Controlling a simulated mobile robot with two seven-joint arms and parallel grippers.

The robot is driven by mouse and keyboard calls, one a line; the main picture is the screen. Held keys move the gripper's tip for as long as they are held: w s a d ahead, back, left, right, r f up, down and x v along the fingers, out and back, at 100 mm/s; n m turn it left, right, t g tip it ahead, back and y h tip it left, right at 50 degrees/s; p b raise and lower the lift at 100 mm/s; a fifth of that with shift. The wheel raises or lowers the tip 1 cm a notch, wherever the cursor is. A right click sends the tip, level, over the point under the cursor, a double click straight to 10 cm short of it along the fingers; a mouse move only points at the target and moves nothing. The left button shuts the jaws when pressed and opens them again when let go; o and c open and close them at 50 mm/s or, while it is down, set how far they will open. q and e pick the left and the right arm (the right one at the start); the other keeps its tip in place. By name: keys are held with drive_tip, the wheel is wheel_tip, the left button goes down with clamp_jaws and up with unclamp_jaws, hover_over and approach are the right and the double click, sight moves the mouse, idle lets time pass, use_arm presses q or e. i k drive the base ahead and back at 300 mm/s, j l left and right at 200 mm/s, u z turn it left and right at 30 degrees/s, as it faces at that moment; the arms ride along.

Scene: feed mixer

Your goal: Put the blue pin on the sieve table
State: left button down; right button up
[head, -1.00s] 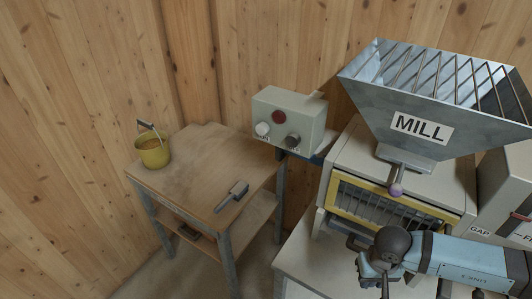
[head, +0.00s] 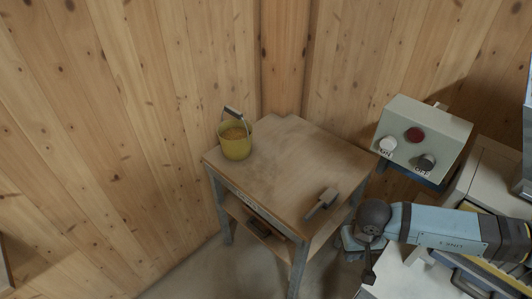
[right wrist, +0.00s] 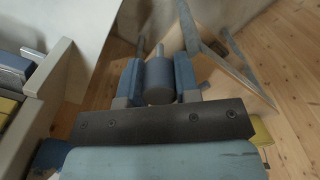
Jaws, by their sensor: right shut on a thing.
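My right gripper (head: 362,258) hangs below its dark wrist joint at the right of the head view, in front of and to the right of the wooden table (head: 275,160). In the right wrist view its two blue fingers (right wrist: 158,82) are shut on a grey-blue cylinder with a thin rod, which looks like the blue pin (right wrist: 158,80). The wooden table has a small lettered plate on its front edge that I cannot read; it appears to be the sieve table. My left gripper is not in view.
A yellow bucket (head: 236,146) of grain stands at the table's back left. A dark-headed hand tool (head: 322,203) lies near its right edge. The table's middle is clear. A grey control box (head: 422,138) is at the right. A dark item (head: 258,226) lies on the lower shelf.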

sight(277, 182)
drive_tip(key=i+j, duration=0.25)
drive_tip(key=j, duration=0.15)
drive_tip(key=i+j+u, duration=0.1)
drive_tip(key=i+j, duration=0.15)
drive_tip(key=j, duration=0.15)
drive_tip(key=i+j, duration=0.25)
drive_tip(key=j, duration=0.15)
